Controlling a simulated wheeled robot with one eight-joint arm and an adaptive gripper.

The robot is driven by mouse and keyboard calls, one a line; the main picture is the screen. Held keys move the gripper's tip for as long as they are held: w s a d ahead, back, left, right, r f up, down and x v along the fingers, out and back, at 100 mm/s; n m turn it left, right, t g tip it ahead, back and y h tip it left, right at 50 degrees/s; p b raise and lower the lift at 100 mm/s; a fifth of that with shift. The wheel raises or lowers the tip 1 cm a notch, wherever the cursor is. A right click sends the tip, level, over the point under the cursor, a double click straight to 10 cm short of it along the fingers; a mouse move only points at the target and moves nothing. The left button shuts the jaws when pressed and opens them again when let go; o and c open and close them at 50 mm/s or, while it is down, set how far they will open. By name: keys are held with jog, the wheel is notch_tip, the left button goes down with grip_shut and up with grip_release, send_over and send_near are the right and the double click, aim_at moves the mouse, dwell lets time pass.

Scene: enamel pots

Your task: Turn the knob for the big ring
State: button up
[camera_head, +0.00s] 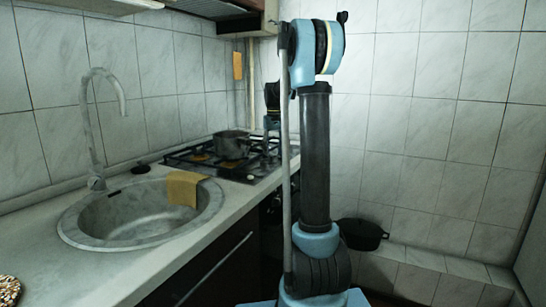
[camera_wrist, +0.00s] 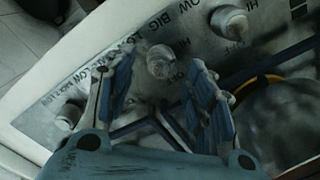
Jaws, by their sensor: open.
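In the wrist view, a brushed metal hob panel (camera_wrist: 205,50) carries three pale round knobs in a slanted row. The middle knob (camera_wrist: 160,61) appears between the tips of my open gripper (camera_wrist: 153,72), whose fingers show on either side of it. I cannot tell whether they touch it. Another knob (camera_wrist: 229,23) is at the upper right, and a third knob (camera_wrist: 69,116) is at the lower left. Printed words such as BIG, LOW and HI show on the panel; which knob BIG belongs to is unclear. In the head view, my arm partly hides the hob (camera_head: 183,155).
A dark pot (camera_head: 231,145) stands on the hob. A sink (camera_head: 140,212) with a yellow cloth (camera_head: 184,187) over its rim and a tall tap (camera_head: 95,125) lies to the left. A black pot (camera_head: 361,234) sits on a low ledge behind my arm at right.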

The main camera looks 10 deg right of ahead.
notch_tip(320, 180, up, 9)
jog(key=shift+r, duration=0.2)
dwell(0.4)
jog(key=s+f+t, duration=0.1)
jog(key=s+f, duration=0.3)
jog(key=s, duration=0.8)
jog(key=s+f, duration=0.3)
jog(key=s, duration=0.9)
jog(key=s+f+m+t, duration=0.1)
jog(key=s+f, duration=1.8)
jog(key=s, duration=0.1)
jog(key=shift+s+f+m, duration=0.15)
jog(key=shift+f+m, duration=0.05)
jog(key=shift+m, duration=0.1)
jog(key=shift+c, duration=0.5)
